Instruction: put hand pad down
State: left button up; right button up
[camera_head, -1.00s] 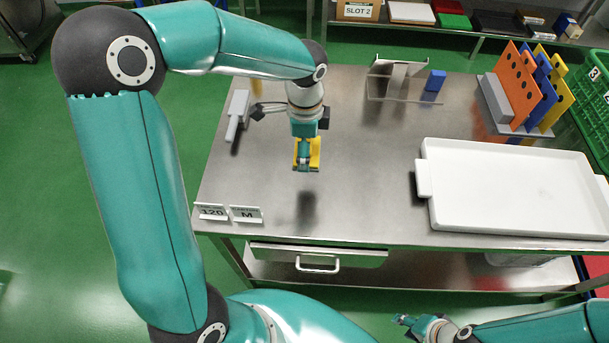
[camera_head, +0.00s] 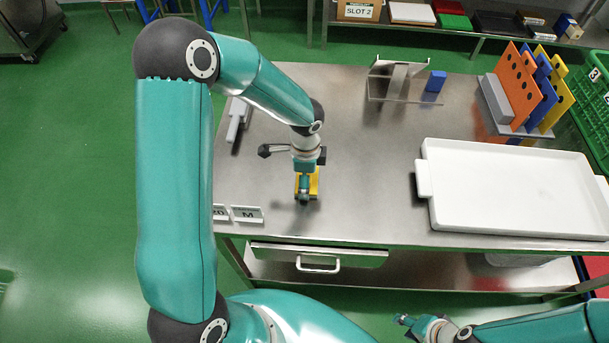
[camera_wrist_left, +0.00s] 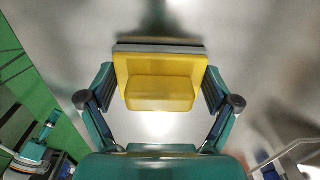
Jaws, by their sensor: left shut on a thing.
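The hand pad is a yellow block with a raised grip and a thin grey base. My left gripper (camera_head: 307,197) is shut on the hand pad (camera_head: 314,183), low over the front left of the steel table (camera_head: 365,190). In the left wrist view the pad (camera_wrist_left: 160,92) sits between the two fingers (camera_wrist_left: 160,104), grey base away from the palm. I cannot tell whether the base touches the table. My right gripper (camera_head: 405,327) is low in front of the table, empty, with its fingertips apart.
A white tray (camera_head: 520,228) fills the table's right side. Label signs (camera_head: 247,214) stand at the front left edge. A metal stand (camera_head: 390,90) and blue block (camera_head: 436,80) are at the back. Coloured plates (camera_head: 512,88) stand at back right. The table's middle is clear.

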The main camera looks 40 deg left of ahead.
pick_arm(q)
jog(key=shift+f, duration=0.15)
jog(key=o, duration=0.9)
jog(key=shift+o, duration=0.2)
notch_tip(320, 180, up, 12)
jog(key=shift+r, duration=0.25)
jog(key=shift+f, duration=0.1)
